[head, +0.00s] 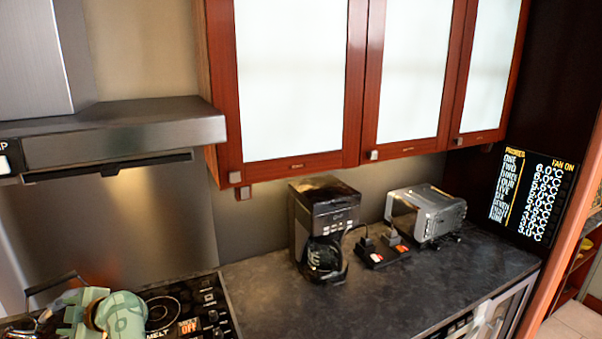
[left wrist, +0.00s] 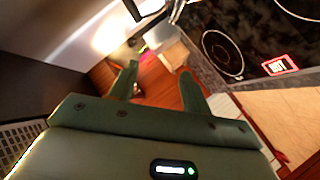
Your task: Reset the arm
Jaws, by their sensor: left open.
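My left arm, pale green, shows at the bottom left of the head view, over the edge of the cooktop (head: 195,300). In the left wrist view my left gripper (left wrist: 159,70) has its two green fingers spread apart, with nothing held between them. The cooktop also shows in the left wrist view (left wrist: 255,40), to the upper right of the fingers. My right gripper is in neither view.
A black coffee maker (head: 322,225), a small black device (head: 380,250) and a silver toaster (head: 428,213) stand on the dark counter (head: 385,295). A range hood (head: 120,132) juts out above the cooktop. Red-framed cabinets (head: 410,70) hang above the counter, whose front is clear.

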